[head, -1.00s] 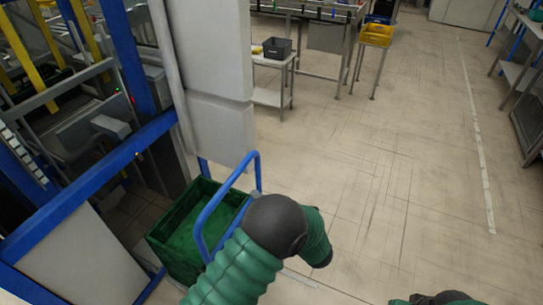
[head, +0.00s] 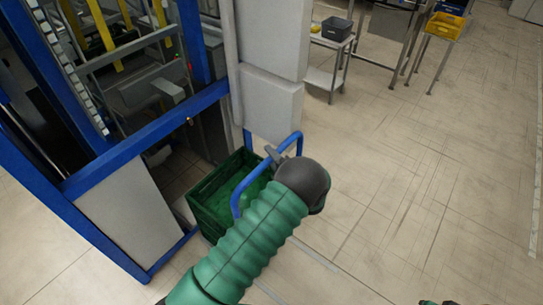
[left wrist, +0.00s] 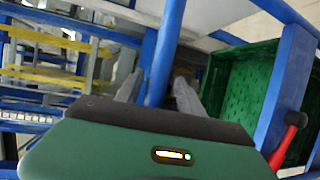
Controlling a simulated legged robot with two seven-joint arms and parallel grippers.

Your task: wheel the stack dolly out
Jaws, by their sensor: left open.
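The stack dolly shows by its blue tubular push handle (head: 238,200), beside the blue machine frame. A green crate (head: 206,222) sits at its foot; the dolly's base and wheels are hidden. My left gripper (head: 272,154) is open at the upper part of the handle. In the left wrist view, a blue bar (left wrist: 163,60) runs between the two grey fingers of the left gripper (left wrist: 158,92), which are apart. I cannot tell whether they touch it. The green crate (left wrist: 228,85) shows at the right there.
The blue machine frame (head: 150,146) and a grey panel (head: 270,105) stand close on the left and behind the dolly. A small table (head: 325,78) with a dark bin (head: 337,28) and a yellow crate (head: 444,25) are farther back. The floor to the right is clear.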

